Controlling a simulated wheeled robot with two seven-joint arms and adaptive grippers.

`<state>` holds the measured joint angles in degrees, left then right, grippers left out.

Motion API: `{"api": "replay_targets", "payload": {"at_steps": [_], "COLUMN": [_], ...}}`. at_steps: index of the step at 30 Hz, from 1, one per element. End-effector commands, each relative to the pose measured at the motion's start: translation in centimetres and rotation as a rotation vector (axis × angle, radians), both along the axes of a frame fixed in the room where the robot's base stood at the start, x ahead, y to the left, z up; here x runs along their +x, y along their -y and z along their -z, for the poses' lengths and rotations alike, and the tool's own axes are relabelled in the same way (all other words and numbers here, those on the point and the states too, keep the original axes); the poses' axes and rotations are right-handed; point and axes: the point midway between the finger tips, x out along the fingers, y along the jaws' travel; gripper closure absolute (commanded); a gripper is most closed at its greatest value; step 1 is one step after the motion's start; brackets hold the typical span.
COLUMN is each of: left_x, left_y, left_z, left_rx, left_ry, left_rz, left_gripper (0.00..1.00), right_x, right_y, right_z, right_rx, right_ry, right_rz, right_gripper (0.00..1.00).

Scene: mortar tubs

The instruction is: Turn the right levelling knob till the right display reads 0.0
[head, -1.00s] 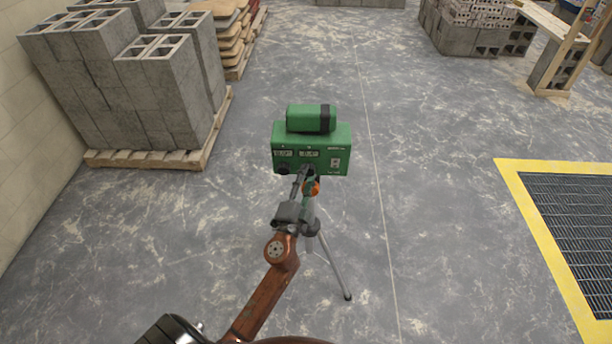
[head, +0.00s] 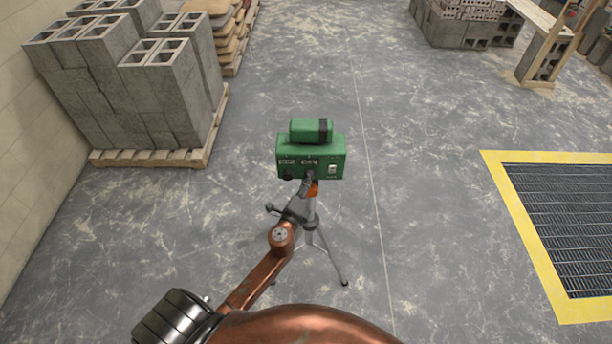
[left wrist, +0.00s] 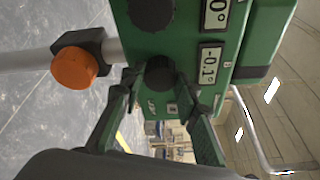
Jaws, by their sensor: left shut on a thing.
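The green levelling device (head: 325,160) stands on a tripod in the head view. The right display (left wrist: 212,67) reads -0.1° in the left wrist view, where the device appears turned on its side. The right levelling knob (left wrist: 160,73) is dark and round, below that display on the device. My left gripper (left wrist: 157,86) is shut on this knob, with a finger on each side. In the head view my left gripper (head: 309,183) covers the knob. The left display (left wrist: 215,12) is cut off and shows a 0°. The left knob (left wrist: 151,12) is untouched. My right gripper is not in view.
The tripod (head: 318,240) stands on open grey floor. An orange knob (left wrist: 75,68) sits at the tripod head, close to my gripper. Grey blocks (head: 130,85) on a pallet (head: 150,158) stand left. A yellow-edged floor grate (head: 500,190) lies right.

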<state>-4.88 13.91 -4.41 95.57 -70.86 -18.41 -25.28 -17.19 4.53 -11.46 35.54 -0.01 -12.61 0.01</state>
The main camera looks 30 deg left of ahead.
Motion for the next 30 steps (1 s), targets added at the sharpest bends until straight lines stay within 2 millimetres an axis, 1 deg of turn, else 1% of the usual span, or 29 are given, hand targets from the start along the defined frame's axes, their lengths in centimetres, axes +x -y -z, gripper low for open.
{"api": "replay_targets", "payload": {"at_steps": [1,3,9,25,26,30], "left_x": [0.0,0.0,0.0,0.0,0.0,0.0], "left_y": [0.1,0.1,0.0,0.1,0.1,0.1], "left_z": [-0.4,-0.3,-0.2,0.1,0.1,0.0], "left_rx": [0.021,0.048,0.097,0.112,0.112,0.112], "left_ry": [-0.014,-0.03,-0.059,-0.069,-0.069,-0.069], "left_rz": [0.001,0.002,0.001,0.001,0.0,0.0], "left_gripper": [0.95,0.95,0.95,0.95,0.69,0.6], "right_x": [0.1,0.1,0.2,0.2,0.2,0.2], "right_y": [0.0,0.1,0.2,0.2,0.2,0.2], "right_z": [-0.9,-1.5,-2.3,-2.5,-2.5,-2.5], "right_rx": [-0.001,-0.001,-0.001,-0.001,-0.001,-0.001], "right_ry": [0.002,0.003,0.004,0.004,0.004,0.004], "right_rz": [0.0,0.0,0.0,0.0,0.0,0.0], "right_gripper": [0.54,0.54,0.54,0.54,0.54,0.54]}}
